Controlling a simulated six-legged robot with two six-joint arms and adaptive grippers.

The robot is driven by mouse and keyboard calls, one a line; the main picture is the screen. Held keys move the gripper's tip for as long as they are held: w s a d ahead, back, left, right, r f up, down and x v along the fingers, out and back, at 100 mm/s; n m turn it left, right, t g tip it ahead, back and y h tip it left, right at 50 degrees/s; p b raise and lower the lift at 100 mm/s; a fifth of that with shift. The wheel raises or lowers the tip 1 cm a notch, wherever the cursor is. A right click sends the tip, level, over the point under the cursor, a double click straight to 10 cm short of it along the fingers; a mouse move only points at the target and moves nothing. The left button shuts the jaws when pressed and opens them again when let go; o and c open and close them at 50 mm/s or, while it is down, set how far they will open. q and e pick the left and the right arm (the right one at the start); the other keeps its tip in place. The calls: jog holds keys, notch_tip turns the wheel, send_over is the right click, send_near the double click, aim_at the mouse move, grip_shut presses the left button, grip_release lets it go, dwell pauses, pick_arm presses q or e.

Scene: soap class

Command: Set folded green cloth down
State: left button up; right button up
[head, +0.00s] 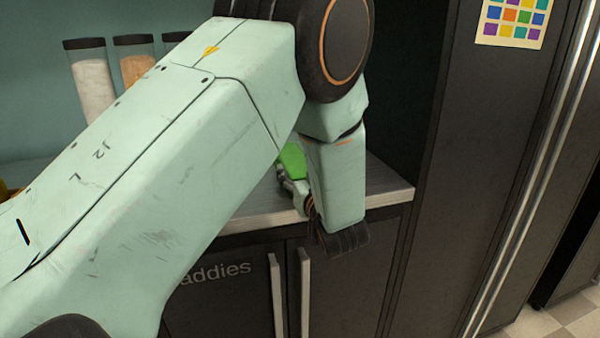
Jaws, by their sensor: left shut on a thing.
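The folded green cloth (293,161) shows as a small bright green patch just above the counter, partly hidden behind my left arm. My left gripper (290,181) is at its lower edge and is shut on it. Most of the gripper is hidden behind my forearm and wrist. I cannot tell whether the cloth touches the counter. My right gripper is not in the picture.
The grey counter (388,190) has a little bare room to the right of the gripper. Several clear containers (92,85) stand at the back left. Dark cabinet doors with upright handles (305,290) are below. A tall dark cabinet (490,150) closes off the right side.

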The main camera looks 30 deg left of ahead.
pick_arm(q)
jog(key=shift+s, duration=0.25)
jog(key=o, duration=0.8)
jog(key=shift+f, duration=0.1)
jog(key=o, duration=0.3)
jog(key=shift+w+f, duration=0.1)
jog(key=shift+w, duration=0.15)
jog(key=shift+o, duration=0.7)
jog(key=shift+s, duration=0.2)
jog(key=shift+w+r, duration=0.15)
jog(key=shift+r, duration=0.05)
